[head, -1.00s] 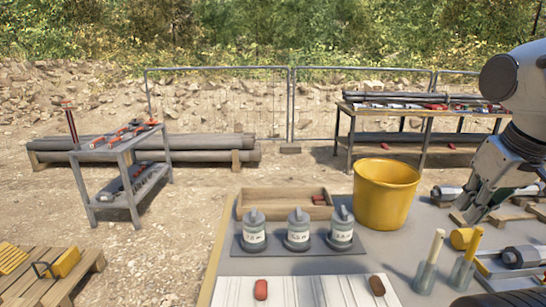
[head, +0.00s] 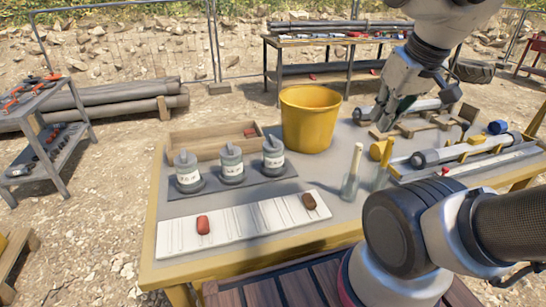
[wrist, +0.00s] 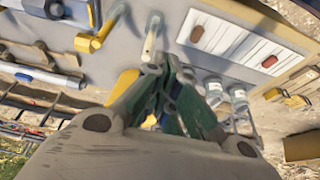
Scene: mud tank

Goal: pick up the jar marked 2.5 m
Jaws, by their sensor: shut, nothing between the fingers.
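My gripper (head: 385,112) is shut and empty, pointing down over the right part of the table, right of the yellow bucket and apart from the jars. In the wrist view my gripper (wrist: 163,72) partly hides the jar row; two jars (wrist: 213,90) (wrist: 239,96) show beyond the fingers.
A yellow bucket (head: 308,120) stands between the jars and my gripper. A wooden tray (head: 210,142) lies behind the jars. Glass tubes with sticks (head: 352,178) and a corer (head: 465,150) are to the right.

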